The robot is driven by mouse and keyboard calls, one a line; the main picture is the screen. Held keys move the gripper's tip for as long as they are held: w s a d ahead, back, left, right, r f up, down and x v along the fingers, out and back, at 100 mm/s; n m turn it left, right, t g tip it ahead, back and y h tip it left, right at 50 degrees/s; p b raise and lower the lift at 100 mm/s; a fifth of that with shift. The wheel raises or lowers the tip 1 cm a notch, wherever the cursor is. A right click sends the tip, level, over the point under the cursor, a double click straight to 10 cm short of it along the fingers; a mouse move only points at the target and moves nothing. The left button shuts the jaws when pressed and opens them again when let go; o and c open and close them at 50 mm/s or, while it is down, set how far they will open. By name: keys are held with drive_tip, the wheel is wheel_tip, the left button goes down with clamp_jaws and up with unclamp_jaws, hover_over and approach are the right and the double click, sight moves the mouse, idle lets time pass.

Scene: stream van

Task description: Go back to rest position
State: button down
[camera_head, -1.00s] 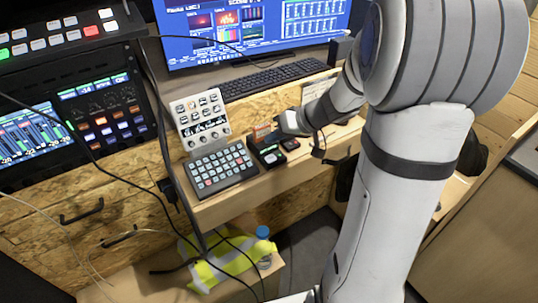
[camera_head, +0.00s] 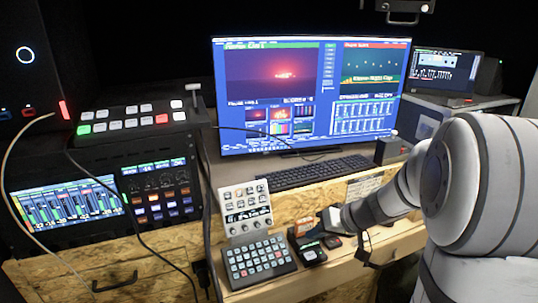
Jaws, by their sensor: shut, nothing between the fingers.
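My gripper (camera_head: 328,219) shows at the end of my white arm, right of centre in the head view. It is low over the desk, just above and beside a small black device (camera_head: 312,253) with a lit green display. It is shut, with nothing seen in it. Its fingertips are small and partly hidden by my wrist. An orange card-like piece (camera_head: 305,227) stands behind the black device, close to my gripper. I cannot tell whether they touch.
A keypad (camera_head: 258,258) and a white knob panel (camera_head: 243,208) stand left of my gripper. A keyboard (camera_head: 315,172) and a large monitor (camera_head: 310,95) are behind it. A small dark block (camera_head: 332,242) lies close by. Cables hang at the left, over the mixer rack (camera_head: 65,205).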

drive_tip(key=s+r+m+g+h+p, duration=0.1)
drive_tip(key=s+r+h+p, duration=0.1)
drive_tip(key=s, duration=0.7)
drive_tip(key=s+r+g+h+p, duration=0.1)
drive_tip(key=s+r+h+p, duration=0.2)
drive_tip(key=s, duration=0.7)
wheel_tip(320, 180, up, 4)
drive_tip(key=shift+s+a+r+m+h+p, duration=0.2)
drive_tip(key=shift+s+a+m+h+p, duration=0.15)
drive_tip(key=shift+h, duration=0.75)
